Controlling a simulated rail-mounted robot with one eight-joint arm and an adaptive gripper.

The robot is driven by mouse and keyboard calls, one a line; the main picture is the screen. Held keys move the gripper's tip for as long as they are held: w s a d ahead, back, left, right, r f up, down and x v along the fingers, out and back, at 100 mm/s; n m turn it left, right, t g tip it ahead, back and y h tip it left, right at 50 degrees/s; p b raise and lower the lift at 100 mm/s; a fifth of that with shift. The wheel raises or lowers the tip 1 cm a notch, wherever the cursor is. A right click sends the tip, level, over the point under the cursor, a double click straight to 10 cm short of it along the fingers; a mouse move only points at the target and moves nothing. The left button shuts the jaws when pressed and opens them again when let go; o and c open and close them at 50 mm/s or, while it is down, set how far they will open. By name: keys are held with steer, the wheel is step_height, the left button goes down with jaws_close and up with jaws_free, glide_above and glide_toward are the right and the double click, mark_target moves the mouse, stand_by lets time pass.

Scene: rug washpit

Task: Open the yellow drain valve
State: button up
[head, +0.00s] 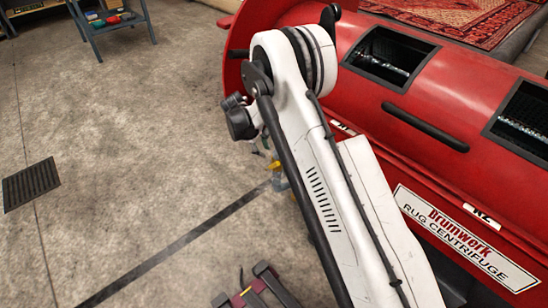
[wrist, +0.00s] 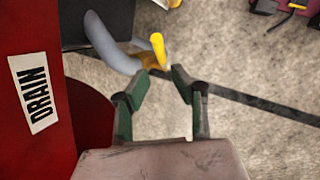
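The yellow drain valve handle (wrist: 158,50) shows in the wrist view, on a bent grey pipe (wrist: 110,45) that comes out by the red machine (wrist: 20,140). My gripper (wrist: 160,82) is open, with its two green-and-dark fingers apart and nothing between the tips. The handle appears just ahead of the tips, roughly centred in the gap; I cannot tell whether they touch it. In the head view, a small bit of yellow valve (head: 274,165) shows beside my white arm, which hides my gripper and most of the pipe.
A white DRAIN label (wrist: 34,92) is on the machine's red side. In the head view, the red rug centrifuge (head: 450,130) fills the right. A floor grate (head: 31,185) lies at left, a blue-legged table (head: 112,20) stands at upper left. The concrete floor between is mostly clear.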

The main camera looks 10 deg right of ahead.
mark_target(274, 166)
steer(key=shift+n+t+h, duration=0.3)
steer(key=shift+n+h, duration=0.3)
steer(key=shift+h, duration=0.1)
steer(key=b+x, duration=0.1)
steer(key=x, duration=0.3)
steer(key=a+b+x, duration=0.1)
steer(key=x, duration=0.3)
steer(key=b+x, duration=0.1)
steer(key=x, duration=0.3)
steer(key=shift+s+a+f+b, duration=0.15)
steer(key=shift+a+f+b, duration=0.05)
steer(key=shift+f+b, duration=0.15)
jaws_close()
